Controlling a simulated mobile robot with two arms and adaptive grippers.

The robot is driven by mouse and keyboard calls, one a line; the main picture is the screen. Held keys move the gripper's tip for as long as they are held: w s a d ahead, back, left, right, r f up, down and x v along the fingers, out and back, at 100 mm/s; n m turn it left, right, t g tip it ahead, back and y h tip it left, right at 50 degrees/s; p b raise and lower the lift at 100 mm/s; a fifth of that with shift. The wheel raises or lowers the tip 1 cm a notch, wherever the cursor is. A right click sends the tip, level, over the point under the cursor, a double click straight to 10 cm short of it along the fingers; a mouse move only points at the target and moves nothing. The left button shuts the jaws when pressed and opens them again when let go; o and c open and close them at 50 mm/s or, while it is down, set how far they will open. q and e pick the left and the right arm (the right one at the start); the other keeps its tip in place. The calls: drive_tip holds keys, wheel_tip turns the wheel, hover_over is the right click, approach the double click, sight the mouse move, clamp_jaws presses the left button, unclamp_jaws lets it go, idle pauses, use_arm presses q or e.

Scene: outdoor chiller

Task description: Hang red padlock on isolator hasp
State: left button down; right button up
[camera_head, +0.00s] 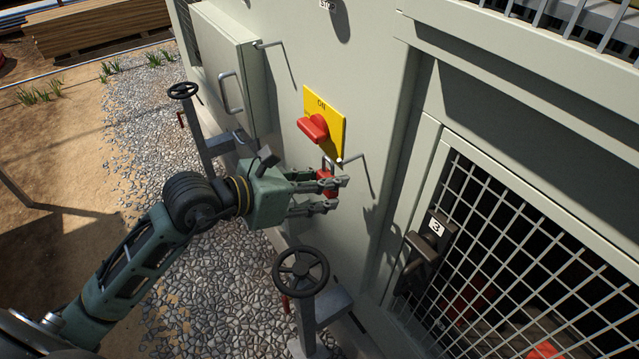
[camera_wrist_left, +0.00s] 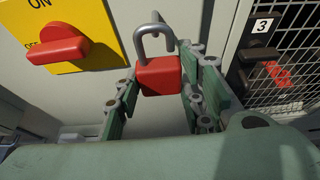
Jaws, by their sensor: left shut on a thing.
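The red padlock (camera_wrist_left: 160,76) is upright between the fingers of my left gripper (camera_wrist_left: 162,92), its grey shackle on top. In the head view the padlock (camera_head: 326,176) is partly hidden by my left gripper (camera_head: 333,193), which is shut on it. The isolator is a yellow plate (camera_head: 335,120) with a red handle (camera_head: 313,128) on the grey cabinet, up and left of the padlock in the wrist view. A small metal fitting (camera_head: 340,161), perhaps the hasp, is by the plate's lower corner. I cannot tell whether the shackle passes through it. My right gripper is out of view.
Below my left gripper stands a black handwheel (camera_head: 301,270) on a grey post. Another handwheel (camera_head: 183,91) stands farther left. A latch marked 3 (camera_head: 428,245) and a mesh door (camera_head: 510,240) are on the right. Gravel (camera_head: 215,285) lies beside the cabinet.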

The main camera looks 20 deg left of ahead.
use_arm(q)
drive_tip(key=shift+d, duration=0.1)
drive_tip(key=shift+w+d, duration=0.65)
drive_tip(key=shift+w, duration=0.25)
drive_tip(key=shift+w+d, duration=0.65)
drive_tip(key=shift+w, duration=0.2)
drive_tip(key=shift+f+b, duration=0.3)
drive_tip(key=shift+f, duration=0.35)
drive_tip(key=c, duration=1.1)
unclamp_jaws()
